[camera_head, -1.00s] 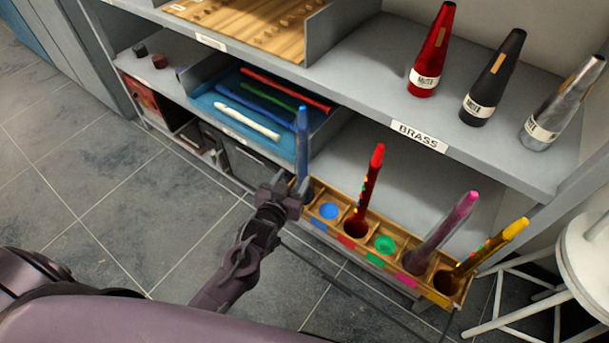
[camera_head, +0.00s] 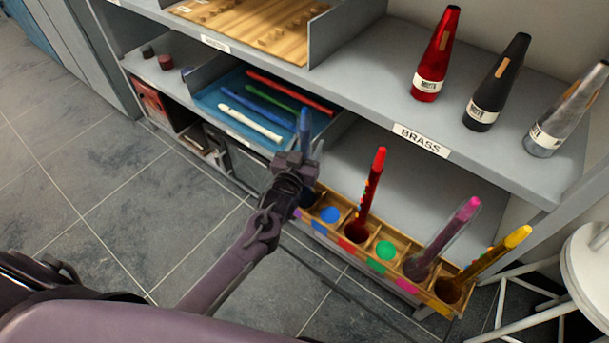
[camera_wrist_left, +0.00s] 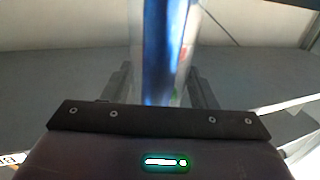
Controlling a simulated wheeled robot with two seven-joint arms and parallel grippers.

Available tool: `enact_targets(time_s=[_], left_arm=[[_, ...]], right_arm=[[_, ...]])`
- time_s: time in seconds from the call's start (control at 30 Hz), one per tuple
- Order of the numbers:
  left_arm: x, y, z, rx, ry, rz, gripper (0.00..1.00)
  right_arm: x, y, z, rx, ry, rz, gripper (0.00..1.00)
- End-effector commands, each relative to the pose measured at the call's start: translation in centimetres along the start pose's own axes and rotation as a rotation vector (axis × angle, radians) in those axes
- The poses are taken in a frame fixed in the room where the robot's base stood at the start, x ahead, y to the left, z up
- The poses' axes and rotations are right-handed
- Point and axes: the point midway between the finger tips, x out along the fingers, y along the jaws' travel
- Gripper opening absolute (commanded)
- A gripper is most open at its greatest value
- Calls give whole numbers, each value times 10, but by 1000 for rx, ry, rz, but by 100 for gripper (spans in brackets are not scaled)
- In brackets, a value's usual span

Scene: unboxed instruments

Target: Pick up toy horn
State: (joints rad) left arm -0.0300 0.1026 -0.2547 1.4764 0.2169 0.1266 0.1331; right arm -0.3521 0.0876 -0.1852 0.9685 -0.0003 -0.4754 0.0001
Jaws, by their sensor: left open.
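Toy horns stand upright or leaning in a wooden rack (camera_head: 318,233) with coloured labels: a blue horn (camera_head: 304,124), a red horn (camera_head: 371,188), a pink-purple horn (camera_head: 446,236) and a yellow horn (camera_head: 498,252). My left gripper (camera_head: 294,160) is open at the blue horn, at about its middle height. In the left wrist view the blue horn (camera_wrist_left: 158,50) stands between the two spread fingers (camera_wrist_left: 160,88). My gripper hides the horn's middle, and I cannot tell whether the fingers touch it. My right gripper is not in view.
The shelf above holds a red mute (camera_head: 436,58), a black mute (camera_head: 497,85) and a silver mute (camera_head: 566,115); its edge carries a BRASS label (camera_head: 421,140). A blue tray (camera_head: 213,99) with recorders lies behind left. A white stool (camera_head: 592,262) stands at right.

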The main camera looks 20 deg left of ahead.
Motion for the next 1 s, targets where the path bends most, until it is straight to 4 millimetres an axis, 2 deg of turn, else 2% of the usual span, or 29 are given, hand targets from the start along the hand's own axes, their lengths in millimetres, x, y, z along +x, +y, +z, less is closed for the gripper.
enact_targets(time_s=[0.13, 0.53, 0.87, 1.0], left_arm=[[0, 0, 0, 0, 0, 0, 51], [-1, 0, 0, 0, 0, 0, 0], [0, 0, -2, 0, 1, 0, 0], [0, 0, -10, 0, 3, 0, 0]], right_arm=[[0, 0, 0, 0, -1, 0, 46], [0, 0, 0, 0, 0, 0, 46], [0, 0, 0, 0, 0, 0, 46], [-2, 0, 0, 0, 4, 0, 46]])
